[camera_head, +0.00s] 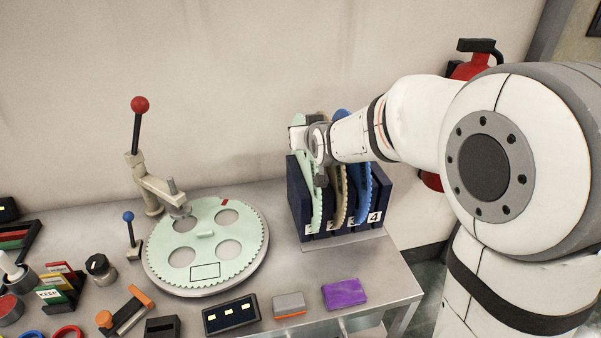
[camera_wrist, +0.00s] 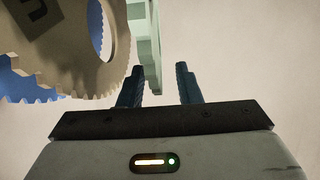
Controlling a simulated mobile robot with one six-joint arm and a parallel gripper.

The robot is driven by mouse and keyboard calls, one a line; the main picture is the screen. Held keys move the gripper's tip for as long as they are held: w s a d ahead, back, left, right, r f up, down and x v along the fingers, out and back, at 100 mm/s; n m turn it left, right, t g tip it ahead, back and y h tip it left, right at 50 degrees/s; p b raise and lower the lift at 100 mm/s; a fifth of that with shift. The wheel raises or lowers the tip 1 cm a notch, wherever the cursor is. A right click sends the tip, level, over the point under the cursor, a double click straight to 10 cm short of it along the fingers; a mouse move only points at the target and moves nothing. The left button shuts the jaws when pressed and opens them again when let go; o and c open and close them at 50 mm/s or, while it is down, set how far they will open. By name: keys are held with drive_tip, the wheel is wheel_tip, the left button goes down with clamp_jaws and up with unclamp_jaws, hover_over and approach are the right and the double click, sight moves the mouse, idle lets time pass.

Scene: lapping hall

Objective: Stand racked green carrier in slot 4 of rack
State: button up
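The racked green carrier (camera_head: 316,200) stands upright in the leftmost slot of the dark blue rack (camera_head: 294,190). In the wrist view the green carrier's edge (camera_wrist: 154,50) reaches down between my fingertips. My gripper (camera_wrist: 160,80) is open, with a visible gap on each side of that edge. In the head view my wrist hides the carrier's upper part. The slot label 4 (camera_head: 374,217) is at the rack's right end. A tan carrier (camera_head: 341,200) and a blue carrier (camera_head: 365,195) stand to the right of the green one; the blue one's bottom is just left of label 4.
Another green toothed disc (camera_head: 205,260) lies on a round plate left of the rack, beside a red-knobbed lever (camera_head: 139,106). A purple block (camera_head: 344,293), a grey-orange block (camera_head: 289,304) and a dark box (camera_head: 231,315) lie in front. The wall is close behind.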

clamp_jaws()
idle(1.4)
drive_tip(key=shift+r, duration=0.15)
